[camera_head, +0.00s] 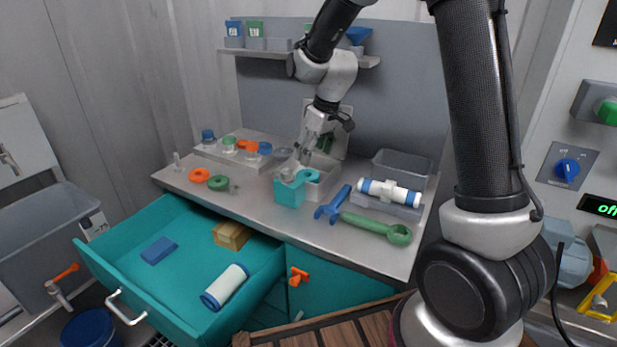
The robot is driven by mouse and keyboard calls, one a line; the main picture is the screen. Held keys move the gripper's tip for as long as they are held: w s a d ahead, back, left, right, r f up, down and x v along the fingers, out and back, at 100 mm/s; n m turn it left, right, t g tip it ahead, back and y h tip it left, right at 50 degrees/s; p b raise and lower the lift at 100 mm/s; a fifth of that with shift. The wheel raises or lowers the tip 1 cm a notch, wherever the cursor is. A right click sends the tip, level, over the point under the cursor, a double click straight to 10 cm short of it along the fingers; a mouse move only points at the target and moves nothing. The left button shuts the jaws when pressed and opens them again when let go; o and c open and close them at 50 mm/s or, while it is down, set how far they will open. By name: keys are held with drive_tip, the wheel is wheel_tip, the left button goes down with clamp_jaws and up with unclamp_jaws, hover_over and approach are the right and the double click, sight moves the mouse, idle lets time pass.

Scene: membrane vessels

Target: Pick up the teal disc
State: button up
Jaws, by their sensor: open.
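A small round teal piece (309,175), which looks like the teal disc, lies at a grey tray on the bench, just behind and right of a teal block (289,192). It appears to have a paler centre, and its exact shape is too small to tell. My gripper (297,172) reaches down from above with its clear-grey fingers open, close to the left of the teal piece and above the teal block. Whether a finger touches either one cannot be told. Nothing is seen held between the fingers.
A blue wrench (333,205), a green wrench (378,227) and a white cylinder with blue ends (390,194) lie to the right. Orange (199,175) and green (218,183) rings lie left. An open teal drawer (185,262) juts out below. A shelf (285,53) hangs behind.

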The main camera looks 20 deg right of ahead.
sight(308, 174)
drive_tip(key=x, duration=0.7)
drive_tip(key=shift+s+f, duration=0.1)
drive_tip(key=shift+f, duration=0.3)
drive_tip(key=c, duration=0.8)
